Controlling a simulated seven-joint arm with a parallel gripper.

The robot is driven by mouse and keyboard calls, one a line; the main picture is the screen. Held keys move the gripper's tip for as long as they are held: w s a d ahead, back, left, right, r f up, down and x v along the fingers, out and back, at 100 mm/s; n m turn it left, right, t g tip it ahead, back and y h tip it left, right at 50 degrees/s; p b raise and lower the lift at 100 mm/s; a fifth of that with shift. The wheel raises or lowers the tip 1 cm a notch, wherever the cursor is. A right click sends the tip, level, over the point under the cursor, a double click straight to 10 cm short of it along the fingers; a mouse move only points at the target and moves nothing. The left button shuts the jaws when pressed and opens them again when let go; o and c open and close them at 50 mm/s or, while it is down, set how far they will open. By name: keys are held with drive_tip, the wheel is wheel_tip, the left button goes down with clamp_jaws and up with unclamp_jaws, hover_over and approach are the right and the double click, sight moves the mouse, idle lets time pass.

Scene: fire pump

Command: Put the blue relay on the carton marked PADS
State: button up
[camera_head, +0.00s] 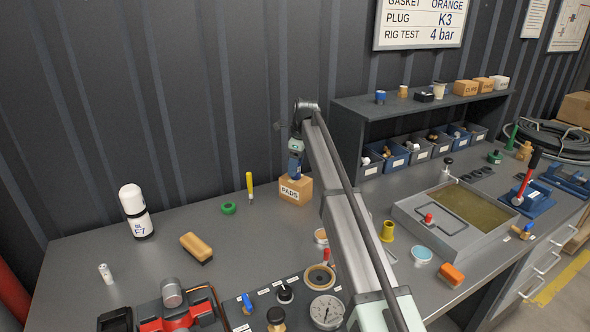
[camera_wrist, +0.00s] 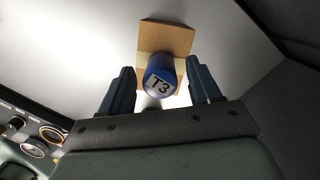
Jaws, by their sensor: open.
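The blue relay (camera_wrist: 160,74), a blue cylinder marked T3 on its end, shows in the wrist view between my two fingers. A narrow gap shows on each side of it. It appears to stand on the tan carton (camera_wrist: 178,34), though its lower end is hidden. In the head view the carton marked PADS (camera_head: 295,191) stands on the bench near the back wall. My gripper (camera_head: 295,170) is open and points down just over this carton. In the head view I cannot tell the relay apart from the dark blue fingers.
A white bottle (camera_head: 136,212) stands further left. The shelf unit (camera_head: 345,135) with bins is to the right. Gauges and valves fill the front panel (camera_head: 295,306).

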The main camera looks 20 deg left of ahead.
drive_tip(key=r, duration=0.3)
drive_tip(key=d+r, duration=0.1)
drive_tip(key=r, duration=0.6)
drive_tip(key=shift+d, duration=0.3)
